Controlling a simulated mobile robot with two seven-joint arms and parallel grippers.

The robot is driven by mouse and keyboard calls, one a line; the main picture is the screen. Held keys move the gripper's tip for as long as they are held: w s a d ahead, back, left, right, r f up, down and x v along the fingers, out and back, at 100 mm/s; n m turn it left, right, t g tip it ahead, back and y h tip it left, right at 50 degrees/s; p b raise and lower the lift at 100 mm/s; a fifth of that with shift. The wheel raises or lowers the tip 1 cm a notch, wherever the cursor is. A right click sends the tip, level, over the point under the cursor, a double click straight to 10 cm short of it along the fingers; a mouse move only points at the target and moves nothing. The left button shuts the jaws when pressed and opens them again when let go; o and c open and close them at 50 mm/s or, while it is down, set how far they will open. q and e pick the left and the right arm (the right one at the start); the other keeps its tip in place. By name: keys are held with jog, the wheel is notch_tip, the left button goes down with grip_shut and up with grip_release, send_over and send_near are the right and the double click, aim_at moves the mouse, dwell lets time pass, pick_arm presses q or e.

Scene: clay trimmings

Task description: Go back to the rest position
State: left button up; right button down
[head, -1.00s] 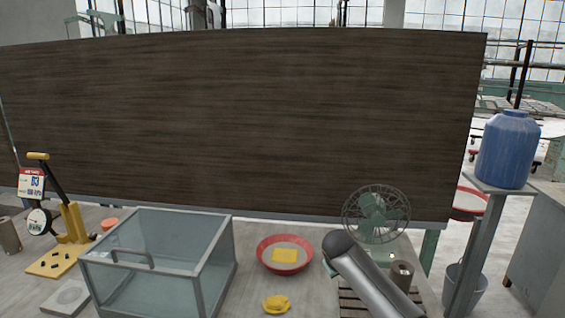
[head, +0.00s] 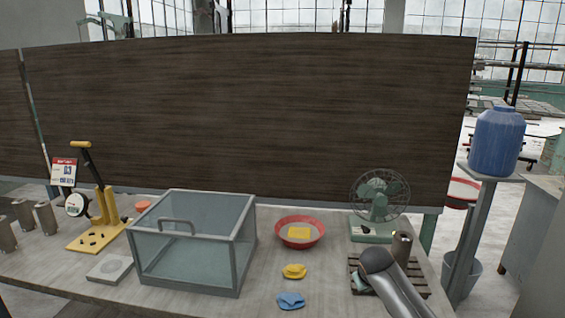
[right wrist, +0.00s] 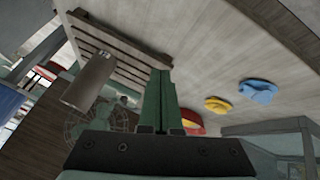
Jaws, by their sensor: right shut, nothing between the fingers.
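My right gripper (right wrist: 160,100) shows in the right wrist view, with its green fingers together and nothing between them. It is apart from the clay lumps and the metal cylinder (right wrist: 90,82). My left arm and gripper are not in view.
On the table are a glass box (head: 190,245), a red bowl (head: 318,240) with a yellow piece inside, a yellow lump (head: 294,271), a blue lump (head: 291,300), a fan (head: 379,198) and a yellow lever press (head: 100,215). A dark panel (head: 250,120) stands behind.

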jog(key=s+d+m+h, duration=0.1)
jog(key=s+d+m, duration=0.35)
jog(key=d, duration=1.25)
jog(key=w+a+r+n+t+y, duration=0.1)
jog(key=w+a+r+n+t, duration=0.1)
jog(key=w+r+t, duration=0.4)
jog(key=w+a+r+n+t, duration=0.1)
jog(key=r+n+t, duration=0.1)
jog(key=r+t, duration=0.35)
jog(key=s+a+f+g+y, duration=0.1)
jog(key=s+a+f+g, duration=0.1)
jog(key=s+a+f, duration=0.35)
jog(key=s+a+f+n+g+y, duration=0.1)
jog(key=s+a+f, duration=0.1)
jog(key=s+f, duration=0.6)
jog(key=s+a+f+g+y, duration=0.1)
jog(key=s+a+f+g, duration=0.1)
jog(key=s+a+f, duration=0.45)
jog(key=s+a+f+g, duration=0.1)
jog(key=s+f, duration=0.2)
jog(key=s, duration=0.4)
jog(key=s+a+f+g+y, duration=0.1)
jog(key=s+a+f, duration=0.1)
jog(key=s+f, duration=0.2)
jog(key=s+a+f+g, duration=0.1)
jog(key=s+a+f, duration=0.1)
jog(key=s, duration=0.8)
jog(key=shift+a+f+m+g+y, duration=0.2)
jog(key=shift+f+m+g+y, duration=0.2)
jog(key=shift+f, duration=0.25)
